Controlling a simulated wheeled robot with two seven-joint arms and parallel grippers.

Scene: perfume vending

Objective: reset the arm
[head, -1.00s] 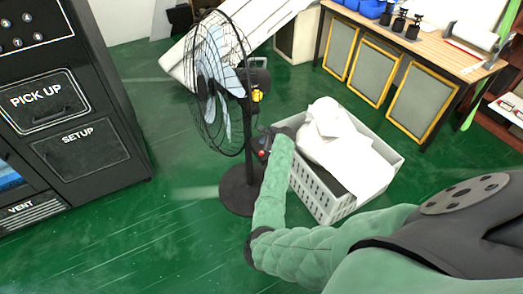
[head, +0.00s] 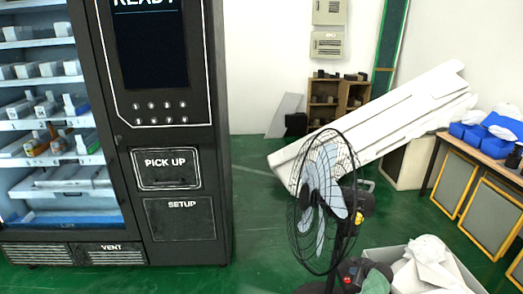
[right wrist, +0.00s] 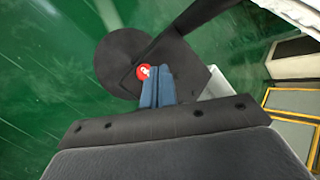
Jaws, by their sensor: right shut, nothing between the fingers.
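My right arm's green sleeve (head: 376,283) shows at the bottom of the head view, beside the fan's stand. My right gripper (head: 352,272) is at its end, small, dark and partly lost against the stand. In the right wrist view its blue fingers (right wrist: 157,88) are shut with nothing between them. A red round button (right wrist: 143,71) on a dark part shows by the fingertips; I cannot tell whether they touch it. My left gripper is in neither view.
A black standing fan (head: 322,190) is close to my right arm. A pale crate (head: 470,275) with white items stands to the right. A black vending machine (head: 180,100) is at the left, a workbench (head: 455,150) at the right. Green floor before the machine is clear.

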